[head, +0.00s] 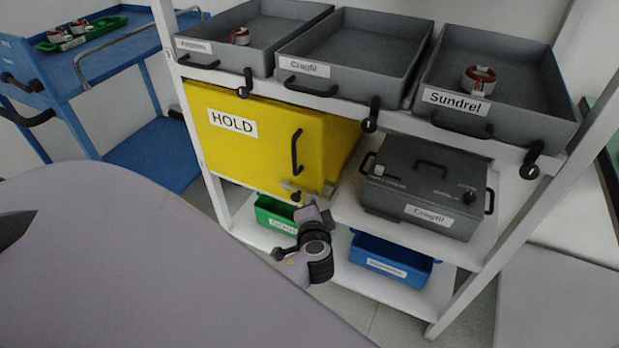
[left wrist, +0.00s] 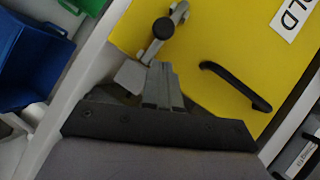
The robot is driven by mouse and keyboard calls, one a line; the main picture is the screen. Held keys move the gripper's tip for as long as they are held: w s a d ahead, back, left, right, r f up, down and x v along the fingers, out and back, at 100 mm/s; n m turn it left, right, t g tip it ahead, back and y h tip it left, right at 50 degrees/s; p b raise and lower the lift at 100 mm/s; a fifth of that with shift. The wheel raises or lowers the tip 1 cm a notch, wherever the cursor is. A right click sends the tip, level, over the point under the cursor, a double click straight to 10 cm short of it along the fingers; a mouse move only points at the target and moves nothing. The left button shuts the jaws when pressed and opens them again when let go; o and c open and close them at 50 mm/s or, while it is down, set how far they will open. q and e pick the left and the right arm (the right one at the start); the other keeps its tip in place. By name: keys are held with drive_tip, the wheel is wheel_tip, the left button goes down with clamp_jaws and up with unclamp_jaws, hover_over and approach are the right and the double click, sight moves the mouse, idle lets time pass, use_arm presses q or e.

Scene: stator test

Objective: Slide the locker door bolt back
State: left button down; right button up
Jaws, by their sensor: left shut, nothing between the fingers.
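The yellow locker (head: 265,135) with a HOLD label sits on the middle shelf of a white rack. Its door has a black upright handle (head: 296,152), also seen in the left wrist view (left wrist: 236,86). The grey bolt with a black knob (head: 296,196) is at the door's lower right corner; its knob shows clearly in the left wrist view (left wrist: 163,28). My left gripper (head: 309,212) is shut and empty, just below the bolt. In the left wrist view its fingertips (left wrist: 157,72) point at the knob; whether they touch the bolt hardware I cannot tell. My right gripper is out of view.
A grey lidded case (head: 425,190) stands right of the locker. Grey trays (head: 350,62) line the top shelf. A green bin (head: 275,214) and a blue bin (head: 390,262) sit on the bottom shelf. A blue cart (head: 130,50) stands at the left.

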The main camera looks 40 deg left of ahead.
use_arm(q)
drive_tip(key=p+v, duration=0.1)
drive_tip(key=v, duration=0.9)
drive_tip(key=shift+d, duration=0.3)
drive_tip(key=s+d+f+g+h, duration=0.1)
drive_tip(key=s+d+f+h, duration=0.35)
drive_tip(key=f+h, duration=0.2)
drive_tip(key=s+d+r+n+h, duration=0.1)
drive_tip(key=s+d+n+h, duration=0.25)
drive_tip(key=s+h, duration=0.25)
wheel_tip(320, 180, up, 11)
drive_tip(key=t+p, duration=0.1)
drive_tip(key=p, duration=1.2)
drive_tip(key=shift+s+a+y, duration=0.2)
drive_tip(key=shift+a+y, duration=0.05)
drive_tip(key=shift+y, duration=0.1)
